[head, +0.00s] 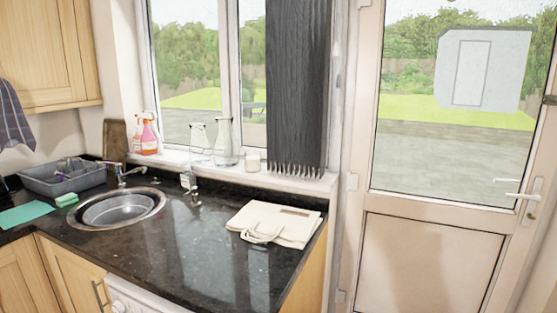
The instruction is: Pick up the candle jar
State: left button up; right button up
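A small pale candle jar (253,161) stands upright on the white windowsill, just right of two clear glass carafes and left of the dark curtain's lower edge. Neither of my grippers is in the head view. Nothing is touching the jar.
Glass carafes (224,144) and spray bottles (149,134) share the windowsill (290,178). A dark curtain (298,85) hangs beside the jar. Below, the black granite counter (190,245) holds a folded cream bag (273,224), a round sink (117,211) and a grey dish rack (65,177). The counter's front middle is clear.

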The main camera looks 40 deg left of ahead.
aim_at(252, 158)
jog(key=i+u, duration=0.4)
jog(key=i+l+u, duration=0.25)
jog(key=i+u, duration=0.15)
jog(key=i, duration=0.1)
